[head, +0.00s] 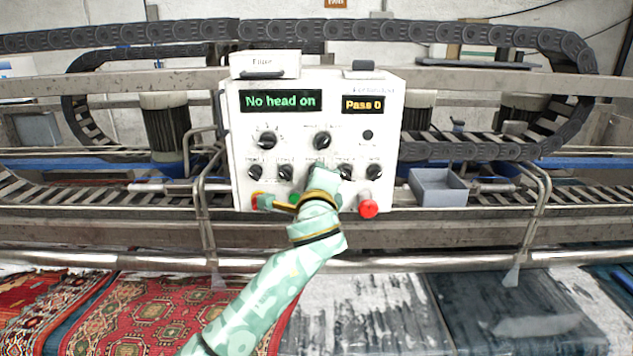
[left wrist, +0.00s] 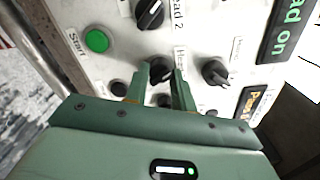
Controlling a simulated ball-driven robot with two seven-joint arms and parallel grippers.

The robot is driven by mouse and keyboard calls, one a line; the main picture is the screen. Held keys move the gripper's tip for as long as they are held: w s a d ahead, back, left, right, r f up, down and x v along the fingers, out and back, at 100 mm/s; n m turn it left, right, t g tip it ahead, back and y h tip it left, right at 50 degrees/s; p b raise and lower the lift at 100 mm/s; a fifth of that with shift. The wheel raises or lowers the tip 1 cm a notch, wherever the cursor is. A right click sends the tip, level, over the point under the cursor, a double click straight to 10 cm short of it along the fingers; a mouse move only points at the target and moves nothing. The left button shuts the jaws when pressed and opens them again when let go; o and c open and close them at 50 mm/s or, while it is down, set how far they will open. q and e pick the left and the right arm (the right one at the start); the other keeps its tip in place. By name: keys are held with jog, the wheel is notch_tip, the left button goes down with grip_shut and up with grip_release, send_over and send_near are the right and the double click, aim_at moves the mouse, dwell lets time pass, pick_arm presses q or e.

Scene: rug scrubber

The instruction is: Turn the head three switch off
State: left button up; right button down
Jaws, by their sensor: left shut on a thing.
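The white control panel (head: 300,118) has a row of black rotary knobs along its lower part. My left gripper (head: 322,178) is at the middle of that row and hides the knob there. In the left wrist view, the two fingers of my left gripper (left wrist: 163,90) are shut on a black knob (left wrist: 160,66), the head three switch by its place beside the head 2 knob (left wrist: 149,14). Its label is partly hidden. The green display (head: 280,101) reads "No head on". My right gripper is in neither view.
A red button (head: 368,208) sticks out at the panel's lower right. A green start button (left wrist: 97,41) is near the held knob. An amber display (head: 362,105) reads "Pass 0". A grey tray (head: 438,187) is right of the panel. Metal rails and rugs lie below.

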pick_arm(q)
jog(key=shift+n, duration=1.2)
jog(key=o, duration=1)
jog(key=shift+a, duration=0.1)
